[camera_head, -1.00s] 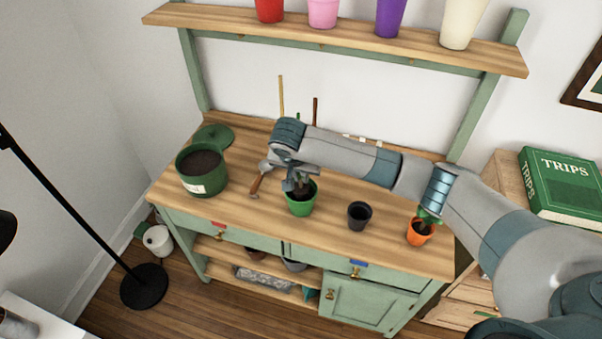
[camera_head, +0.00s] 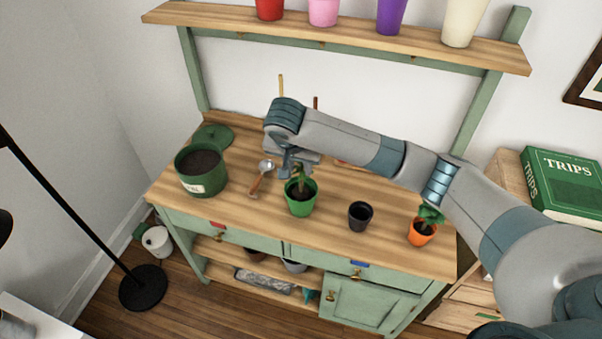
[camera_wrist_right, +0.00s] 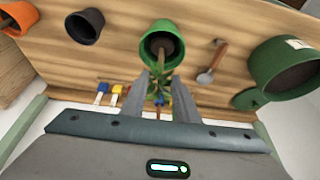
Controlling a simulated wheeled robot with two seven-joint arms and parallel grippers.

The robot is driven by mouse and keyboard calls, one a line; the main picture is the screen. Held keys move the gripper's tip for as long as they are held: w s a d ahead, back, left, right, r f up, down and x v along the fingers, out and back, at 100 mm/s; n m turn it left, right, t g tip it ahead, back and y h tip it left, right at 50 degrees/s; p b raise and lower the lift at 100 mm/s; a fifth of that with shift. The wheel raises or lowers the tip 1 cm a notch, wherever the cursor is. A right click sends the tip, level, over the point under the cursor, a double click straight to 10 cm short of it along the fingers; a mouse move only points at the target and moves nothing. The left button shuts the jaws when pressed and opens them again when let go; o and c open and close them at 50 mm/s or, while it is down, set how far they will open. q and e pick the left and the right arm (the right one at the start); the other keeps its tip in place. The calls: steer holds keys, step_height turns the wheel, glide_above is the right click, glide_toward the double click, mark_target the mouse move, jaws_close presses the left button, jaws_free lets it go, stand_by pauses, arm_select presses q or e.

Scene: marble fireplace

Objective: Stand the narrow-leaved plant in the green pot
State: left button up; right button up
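The narrow-leaved plant (camera_head: 299,181) stands in the green pot (camera_head: 300,207) on the bench, roughly upright, its stem rising from dark soil. In the right wrist view its leaves (camera_wrist_right: 158,92) show between the fingers, partly hidden by them, and the green pot (camera_wrist_right: 147,43) is just beyond the fingertips. My right gripper (camera_wrist_right: 164,75) has its fingers apart on either side of the plant; it also shows just behind and above the pot in the head view (camera_head: 290,166). I cannot tell whether a finger touches a leaf. My left gripper is not in view.
An empty black pot (camera_head: 360,216) and an orange pot (camera_head: 422,234) with a leafy plant stand to the right. A large dark green soil tub (camera_head: 202,172) and a trowel (camera_head: 259,180) are to the left. A shelf (camera_head: 340,41) with several pots runs above.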

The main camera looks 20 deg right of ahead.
steer(key=v, duration=0.7)
steer(key=shift+s+r, duration=0.2)
steer(key=shift+r, duration=0.1)
